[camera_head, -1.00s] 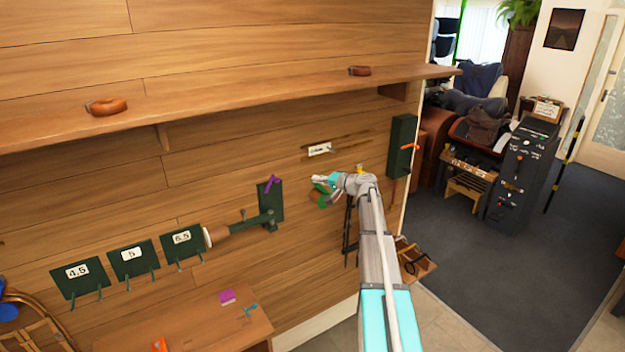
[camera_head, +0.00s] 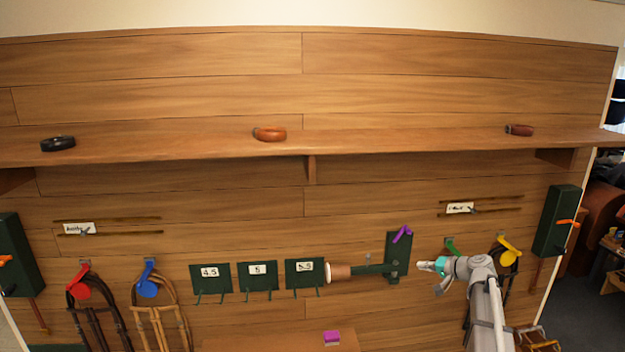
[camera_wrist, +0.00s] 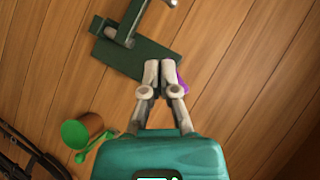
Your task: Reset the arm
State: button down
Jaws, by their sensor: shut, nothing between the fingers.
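My gripper (camera_head: 430,266) is at the right of the head view, in front of the wood wall, just right of a green wall bracket (camera_head: 398,258). In the wrist view my gripper (camera_wrist: 158,68) has its fingertips together with nothing between them. They overlap the edge of the green bracket plate (camera_wrist: 120,50) in that view; I cannot tell whether they touch it. A purple piece (camera_head: 402,234) sits at the top of the bracket and shows partly behind the fingers in the wrist view (camera_wrist: 181,82). My arm (camera_head: 487,300) reaches up from the lower right.
A shelf (camera_head: 400,143) with rolled straps runs above. Green plates marked 4.5 (camera_head: 210,272), 5 (camera_head: 257,268) and 5.5 (camera_head: 305,266) hang left of the bracket. A green disc holder (camera_wrist: 75,133) is close by, lower left in the wrist view. Bridles hang farther left (camera_head: 150,305).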

jog(key=s+a+f+n+g+h+b, duration=0.3)
jog(key=s+a+f+g+b, duration=0.25)
jog(key=s+a+f, duration=0.8)
jog(key=s+a+f+n+g+h+b, duration=0.1)
jog(key=s+a+f+g+h+b, duration=0.1)
jog(key=s, duration=0.6)
jog(key=s+a+f+n+g+h+b, duration=0.1)
jog(key=s+a+f+g+h, duration=0.1)
jog(key=s+f, duration=0.3)
jog(key=s+a+h, duration=0.1)
jog(key=s, duration=0.2)
jog(key=shift+s+f+n+g+h+b, duration=0.3)
jog(key=shift+f+g+h+b, duration=0.05)
jog(key=shift+h+b, duration=0.05)
